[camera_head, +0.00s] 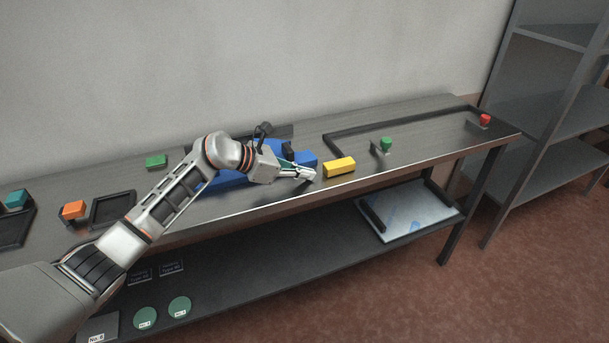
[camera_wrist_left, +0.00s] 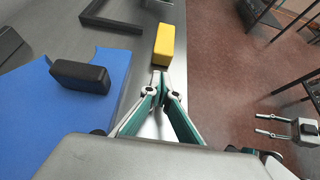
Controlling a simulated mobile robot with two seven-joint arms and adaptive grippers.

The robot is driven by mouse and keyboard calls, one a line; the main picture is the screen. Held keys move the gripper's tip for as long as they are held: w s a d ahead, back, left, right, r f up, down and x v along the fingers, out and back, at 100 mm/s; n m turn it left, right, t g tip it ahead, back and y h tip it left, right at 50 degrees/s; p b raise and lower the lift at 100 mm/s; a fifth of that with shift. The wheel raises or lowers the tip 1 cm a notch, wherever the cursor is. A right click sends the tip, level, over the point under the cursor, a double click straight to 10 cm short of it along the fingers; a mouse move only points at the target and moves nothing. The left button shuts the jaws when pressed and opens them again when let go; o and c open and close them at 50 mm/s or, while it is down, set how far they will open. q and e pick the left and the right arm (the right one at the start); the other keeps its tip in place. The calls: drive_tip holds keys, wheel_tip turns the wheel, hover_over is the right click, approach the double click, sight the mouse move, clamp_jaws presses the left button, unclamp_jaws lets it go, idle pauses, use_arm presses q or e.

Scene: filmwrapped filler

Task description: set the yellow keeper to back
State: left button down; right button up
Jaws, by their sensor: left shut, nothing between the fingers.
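The yellow keeper (camera_head: 339,167) is a small oblong block near the front edge of the bench, just right of a blue fixture (camera_head: 232,179). It also shows in the left wrist view (camera_wrist_left: 164,45), straight beyond the fingertips. My left gripper (camera_head: 313,176) is shut and empty, with its tips (camera_wrist_left: 160,74) close to the keeper's near end. I cannot tell whether they touch it. A black block (camera_wrist_left: 80,75) sits on the blue fixture. My right gripper (camera_wrist_left: 258,124) shows at the right of the left wrist view, open and empty, over the floor.
A green knob (camera_head: 386,145) and a red knob (camera_head: 484,119) stand farther right along the bench. A black raised frame (camera_head: 345,133) runs behind the keeper. Orange (camera_head: 73,209), teal (camera_head: 16,198) and green (camera_head: 156,161) blocks are at the left.

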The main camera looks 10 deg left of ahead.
use_arm(q)
drive_tip(key=v, duration=0.5)
drive_tip(key=shift+a+f, duration=0.1)
drive_tip(key=shift+f, duration=0.2)
drive_tip(key=v, duration=0.5)
drive_tip(key=shift+s+a+r, duration=0.2)
drive_tip(key=shift+a+r, duration=0.1)
use_arm(e)
drive_tip(key=shift+s+a, duration=0.1)
drive_tip(key=shift+s, duration=0.05)
use_arm(q)
drive_tip(key=shift+s, duration=0.1)
use_arm(e)
drive_tip(key=shift+s, duration=0.15)
